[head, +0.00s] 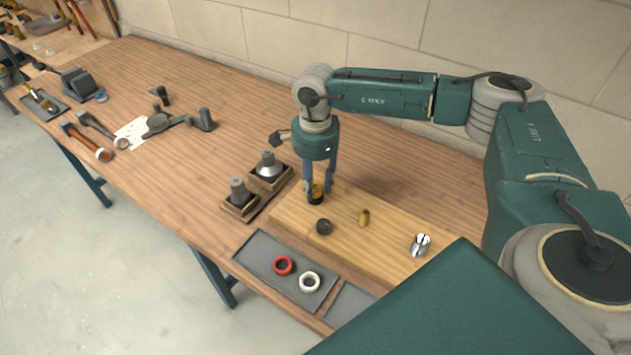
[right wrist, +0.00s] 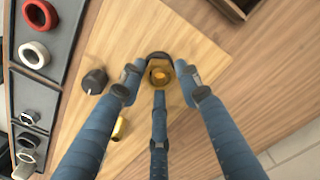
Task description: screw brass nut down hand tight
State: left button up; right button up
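My right gripper (head: 317,193) points straight down over the wooden board, its fingers around a brass nut (head: 318,188) on a dark fitting. In the right wrist view, the three fingers of the right gripper (right wrist: 160,82) surround the brass nut (right wrist: 160,73). Small gaps show between the fingertips and the nut, so it looks open. The nut sits in a dark round collar (right wrist: 157,57); its threads are hidden. My left gripper is not in view.
On the board (head: 290,213) stand a black cap (head: 323,227), a small brass piece (head: 364,217) and a silver fitting (head: 420,244). A grey tray (head: 262,250) holds a red ring (head: 283,265) and a white ring (head: 309,281). Two boxed grey fittings (head: 268,166) stand left of the gripper.

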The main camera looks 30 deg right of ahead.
jog(key=c, duration=0.6)
jog(key=m, duration=0.5)
jog(key=shift+f, duration=0.1)
jog(key=m, duration=0.6)
jog(key=shift+m, duration=0.4)
jog(key=o, duration=2)
jog(key=shift+r+p, duration=1.25)
jog(key=shift+r, duration=1.2)
jog(key=shift+r, duration=0.1)
